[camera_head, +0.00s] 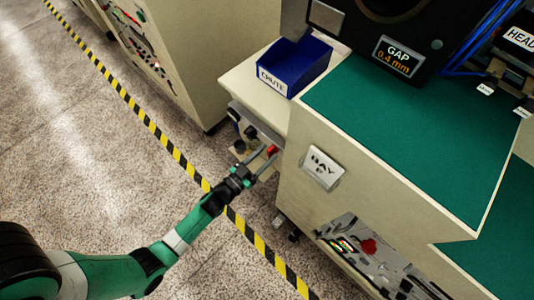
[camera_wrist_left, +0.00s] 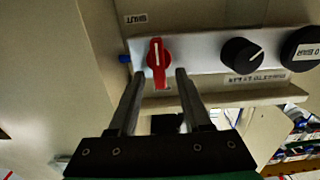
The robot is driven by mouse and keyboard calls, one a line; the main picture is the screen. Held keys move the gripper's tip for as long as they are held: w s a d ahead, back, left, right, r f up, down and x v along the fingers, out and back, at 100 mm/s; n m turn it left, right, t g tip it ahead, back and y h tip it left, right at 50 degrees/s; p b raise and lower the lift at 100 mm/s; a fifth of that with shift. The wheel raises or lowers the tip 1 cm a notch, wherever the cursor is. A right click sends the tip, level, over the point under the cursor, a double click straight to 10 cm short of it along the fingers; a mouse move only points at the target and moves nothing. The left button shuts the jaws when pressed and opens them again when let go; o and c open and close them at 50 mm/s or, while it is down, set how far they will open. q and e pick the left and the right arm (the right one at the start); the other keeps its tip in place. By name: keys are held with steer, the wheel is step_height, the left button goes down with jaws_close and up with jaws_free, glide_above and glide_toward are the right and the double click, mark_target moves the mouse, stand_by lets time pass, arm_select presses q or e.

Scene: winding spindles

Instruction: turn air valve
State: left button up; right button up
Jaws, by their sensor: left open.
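The air valve has a red handle with a white line (camera_wrist_left: 157,60) and sits on a pale panel strip (camera_wrist_left: 205,50) in the left wrist view. The handle points roughly up and down there. It shows as a small red spot in the head view (camera_head: 272,149). My left gripper (camera_head: 264,158) reaches toward it from the front left. Its jaws are open, with one finger on each side of the handle's lower part in the wrist view. No clear contact shows, and I cannot tell the depth between fingertips and handle. My right gripper is out of view.
A black knob (camera_wrist_left: 242,54) and another dark round part (camera_wrist_left: 301,50) are right of the valve. A ledge (camera_wrist_left: 230,97) runs below. In the head view, a blue chute bin (camera_head: 294,66) and green-topped bench (camera_head: 390,120) stand above. Open floor lies left.

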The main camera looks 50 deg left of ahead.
arm_select(q)
steer(key=shift+w, duration=0.4)
jaws_close()
